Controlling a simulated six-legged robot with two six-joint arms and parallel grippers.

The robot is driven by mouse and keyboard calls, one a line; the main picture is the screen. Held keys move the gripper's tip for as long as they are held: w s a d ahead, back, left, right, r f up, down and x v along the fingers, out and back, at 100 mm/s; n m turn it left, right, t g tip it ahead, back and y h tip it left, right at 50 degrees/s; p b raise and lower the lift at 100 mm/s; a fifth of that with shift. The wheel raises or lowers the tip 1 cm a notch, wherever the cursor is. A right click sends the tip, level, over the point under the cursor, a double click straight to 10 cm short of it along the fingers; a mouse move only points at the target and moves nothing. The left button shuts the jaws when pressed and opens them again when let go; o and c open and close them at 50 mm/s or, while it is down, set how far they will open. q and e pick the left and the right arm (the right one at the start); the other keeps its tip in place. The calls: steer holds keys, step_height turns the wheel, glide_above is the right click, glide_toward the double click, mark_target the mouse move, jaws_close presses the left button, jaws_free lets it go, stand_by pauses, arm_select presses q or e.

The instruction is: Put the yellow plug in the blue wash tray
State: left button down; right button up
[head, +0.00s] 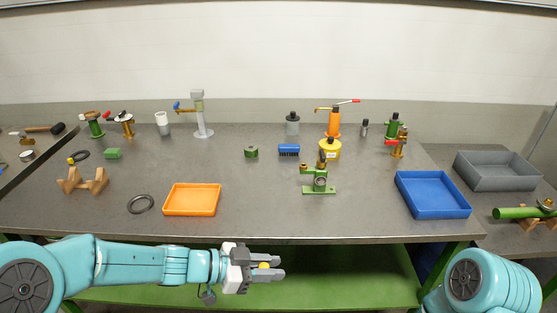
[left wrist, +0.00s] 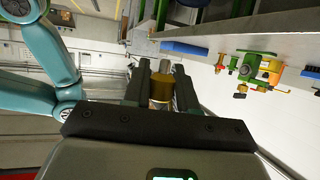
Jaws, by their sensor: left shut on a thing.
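My left gripper (head: 268,269) is in front of the bench's front edge, left of centre in the head view. It is shut on the yellow plug (head: 264,265), which shows only partly between the fingers. In the left wrist view the plug (left wrist: 161,88) is a yellow-brown cylinder with a grey end, between the dark fingers. The blue wash tray (head: 433,195) lies on the right of the bench and looks empty. My right arm shows at the lower right in the head view; its gripper is out of the picture.
An orange tray (head: 192,200) and a dark ring (head: 141,204) lie at the front left of the bench. A green valve fixture (head: 319,179) stands between the left gripper and the blue tray. A grey bin (head: 496,171) is at the far right. The bench front between the orange tray and the fixture is clear.

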arm_select(q)
steer(key=w+a+r+n+t+y, duration=0.4)
steer(key=w+a+n+t+y, duration=0.2)
steer(key=n+t, duration=0.15)
steer(key=a+f+n+t+y, duration=0.1)
steer(key=a+f+n+y, duration=0.2)
steer(key=a, duration=0.2)
steer(key=s+a+f+n+t+y, duration=0.1)
steer(key=a+f+n+y, duration=0.2)
steer(key=a, duration=0.3)
steer(key=shift+s+a+n+y, duration=0.15)
steer(key=shift+n+y, duration=0.35)
steer(key=shift+n, duration=0.15)
